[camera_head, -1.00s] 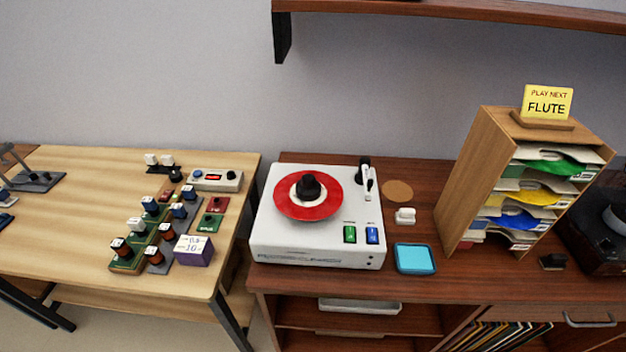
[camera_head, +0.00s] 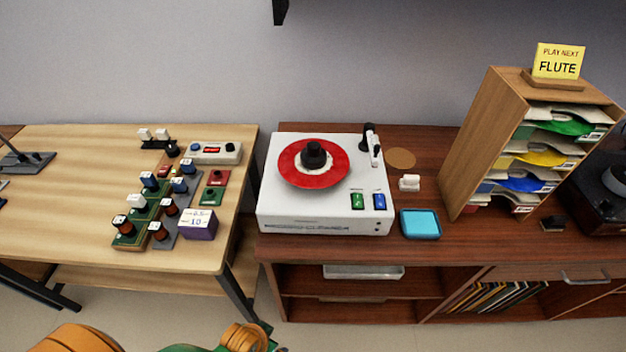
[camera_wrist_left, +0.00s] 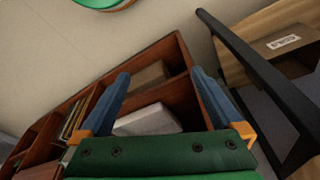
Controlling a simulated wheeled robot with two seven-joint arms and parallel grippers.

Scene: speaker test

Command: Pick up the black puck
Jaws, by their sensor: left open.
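The black puck (camera_head: 313,153) sits at the centre of a red record with a white label (camera_head: 290,164) on the white record player (camera_head: 300,212). My left arm shows at the bottom edge of the head view, but its fingers are not seen there. In the left wrist view my left gripper (camera_wrist_left: 160,73) is open, with nothing between its blue fingers. It faces the open shelves of the cabinet, and the puck is not in that view. My right gripper is in neither view.
The tonearm (camera_head: 372,145) stands at the player's right. Green and blue buttons (camera_head: 368,201), a cyan square tray (camera_head: 420,224) and a wooden sorter (camera_head: 486,140) are to the right. A light wooden table (camera_head: 70,225) with small modules stands left, with a gap between.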

